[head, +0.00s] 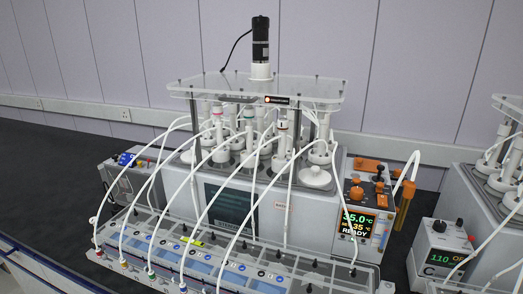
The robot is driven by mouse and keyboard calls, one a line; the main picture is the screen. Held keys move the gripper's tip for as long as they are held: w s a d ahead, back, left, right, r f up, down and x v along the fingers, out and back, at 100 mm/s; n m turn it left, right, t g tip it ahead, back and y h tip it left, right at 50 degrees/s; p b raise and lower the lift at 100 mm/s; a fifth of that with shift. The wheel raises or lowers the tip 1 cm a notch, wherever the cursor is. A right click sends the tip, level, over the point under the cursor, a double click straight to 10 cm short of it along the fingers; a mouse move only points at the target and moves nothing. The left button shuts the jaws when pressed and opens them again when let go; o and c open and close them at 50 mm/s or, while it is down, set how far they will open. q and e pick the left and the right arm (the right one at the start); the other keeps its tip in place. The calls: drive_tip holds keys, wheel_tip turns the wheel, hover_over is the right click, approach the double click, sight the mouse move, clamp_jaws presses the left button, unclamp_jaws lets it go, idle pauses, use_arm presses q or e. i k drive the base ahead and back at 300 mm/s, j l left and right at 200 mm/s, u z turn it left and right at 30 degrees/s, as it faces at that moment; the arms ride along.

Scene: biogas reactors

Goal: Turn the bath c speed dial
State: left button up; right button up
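A white control box (427,256) marked with a "C" stands at the lower right in the head view. Its display (450,257) shows green "110" and orange characters that are partly cut by the box's edge or too small to read fully. A black knob (439,226) sits on top of the box, with a small dark part (459,222) beside it. I cannot tell for sure which is the speed dial. Neither of my grippers is in view.
A bath (177,182) with several tubed bottles under a clear plate (205,87) fills the middle. An orange-lit controller (357,222) reads 35.0°C and READY. A clear rack (335,275) stands in front. White tubes cross near the C box. Another bath (486,200) is at right.

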sight(440, 227)
drive_tip(key=z, duration=1.35)
